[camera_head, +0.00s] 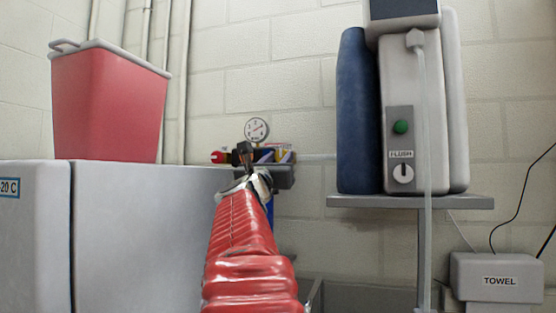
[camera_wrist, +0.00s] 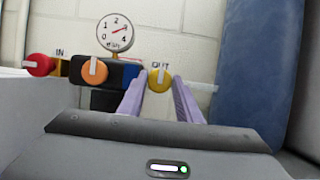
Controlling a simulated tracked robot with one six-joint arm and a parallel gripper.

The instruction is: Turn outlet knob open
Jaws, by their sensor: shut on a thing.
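The yellow outlet knob (camera_wrist: 160,81) sits below the "OUT" label in the wrist view, with its white mark roughly upright. My gripper (camera_wrist: 158,86) has its two purple fingers on either side of this knob and is shut on it. In the head view my gripper (camera_head: 245,152) reaches the valve block at the end of my red-sleeved arm, which hides the outlet knob there. A round gauge (camera_wrist: 116,33) stands above the block, its needle pointing right and slightly up.
An orange knob (camera_wrist: 95,70) and a red knob (camera_wrist: 39,65) by the "IN" label are left of the outlet knob. A blue cylinder (camera_head: 357,115) and a grey unit with a flush panel (camera_head: 402,145) stand on a shelf at right. A red bin (camera_head: 108,105) is at left.

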